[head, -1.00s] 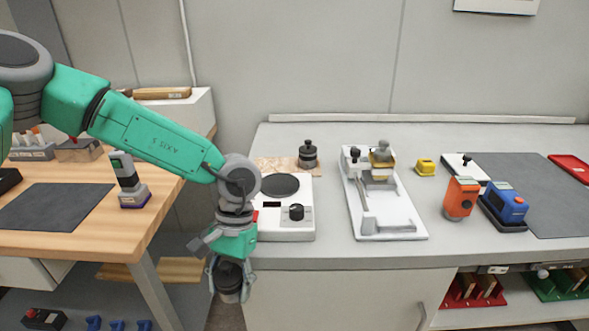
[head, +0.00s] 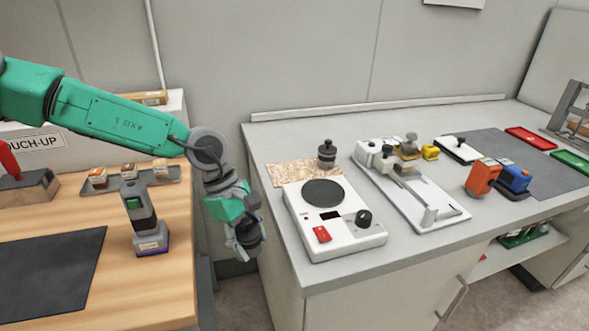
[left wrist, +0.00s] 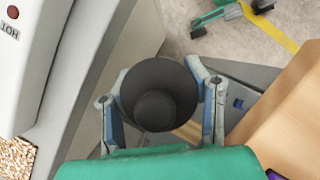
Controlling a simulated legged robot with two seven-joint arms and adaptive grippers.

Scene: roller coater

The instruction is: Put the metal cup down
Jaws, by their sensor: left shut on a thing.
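My left gripper (head: 243,248) hangs over the gap between the wooden bench and the grey counter in the head view. It is shut on the metal cup (head: 247,232), which looks dark grey. The cup is clear of both work surfaces. My right gripper is not in view.
A white hot plate (head: 335,225) with a dark round disc stands at the counter's near left corner. A white fixture (head: 420,195) is to the right. A handheld device (head: 146,225) stands on the wooden bench (head: 175,270).

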